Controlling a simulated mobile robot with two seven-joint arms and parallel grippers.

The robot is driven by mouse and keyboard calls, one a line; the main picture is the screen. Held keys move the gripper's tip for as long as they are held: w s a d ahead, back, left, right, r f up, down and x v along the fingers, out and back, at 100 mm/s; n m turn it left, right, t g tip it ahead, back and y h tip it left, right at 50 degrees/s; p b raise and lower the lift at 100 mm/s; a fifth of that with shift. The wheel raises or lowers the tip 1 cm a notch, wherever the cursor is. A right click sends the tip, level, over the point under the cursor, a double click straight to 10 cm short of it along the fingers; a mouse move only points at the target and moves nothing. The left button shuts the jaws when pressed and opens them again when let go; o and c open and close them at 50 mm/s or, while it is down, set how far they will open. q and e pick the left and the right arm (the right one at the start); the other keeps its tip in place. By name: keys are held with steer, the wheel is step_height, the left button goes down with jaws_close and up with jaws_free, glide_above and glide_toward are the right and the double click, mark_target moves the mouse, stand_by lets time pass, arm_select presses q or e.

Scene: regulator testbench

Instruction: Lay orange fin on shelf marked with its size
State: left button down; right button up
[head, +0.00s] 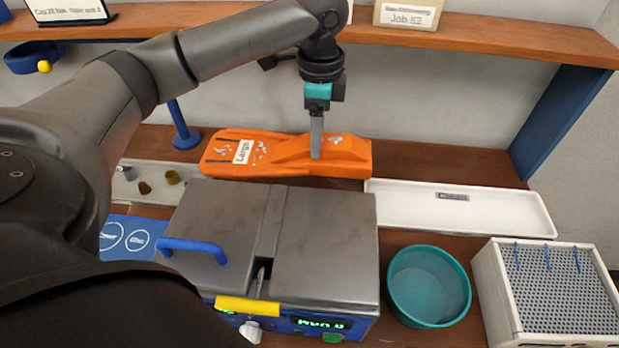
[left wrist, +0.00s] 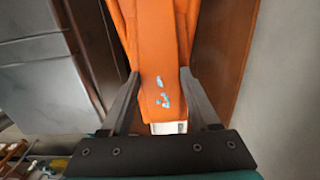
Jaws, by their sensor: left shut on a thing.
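The orange fin (head: 270,154) is a long orange piece with a raised ridge, pale blue specks and a white "Large" label. It lies level behind the grey machine; I cannot tell whether it touches the bench. My left gripper (head: 316,152) points down from above and is shut on the fin's ridge, towards its right end. In the left wrist view the fin (left wrist: 160,45) runs between the two fingers (left wrist: 162,95). The upper wooden shelf (head: 260,22) runs along the back wall; no size mark on it is readable. My right gripper is not in view.
A grey machine (head: 330,225) with a blue handle stands in front. A white tray (head: 460,205), teal bowl (head: 428,288) and perforated box (head: 545,290) are at right.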

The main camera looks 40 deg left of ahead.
arm_select(q)
step_height(320, 180, down, 14)
steer(key=shift+r+b, duration=0.1)
steer(key=shift+b, duration=0.95)
steer(key=shift+f, duration=0.25)
steer(key=shift+c, duration=0.6)
jaws_free()
